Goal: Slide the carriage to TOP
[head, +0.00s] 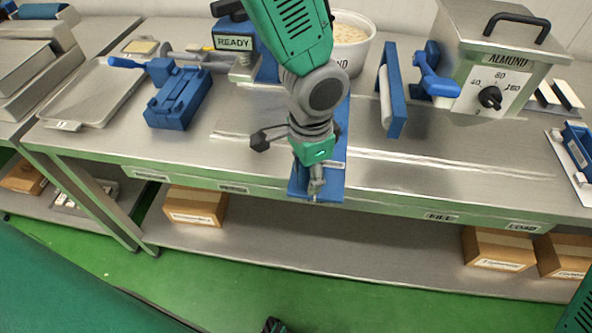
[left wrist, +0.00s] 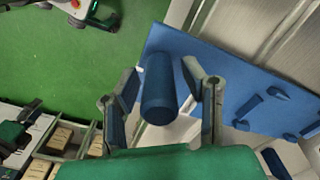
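My left gripper (head: 316,180) hangs at the front edge of the bench, in front of a blue upright plate (head: 335,178). In the left wrist view its two fingers (left wrist: 160,78) are spread on either side of a blue cylindrical handle (left wrist: 159,95). The handle stands out beside a broad blue plate (left wrist: 235,75). A firm grip on it does not show. My arm hides much of the blue plate in the head view. I cannot tell which part is the carriage, and no TOP mark is readable.
A READY sign (head: 235,43) and a white tub (head: 350,45) stand behind my arm. A blue block (head: 178,97) and tray (head: 95,95) lie left. A blue upright panel (head: 393,90) and an ALMOND machine (head: 490,60) stand right. Cartons (head: 195,206) sit on the lower shelf.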

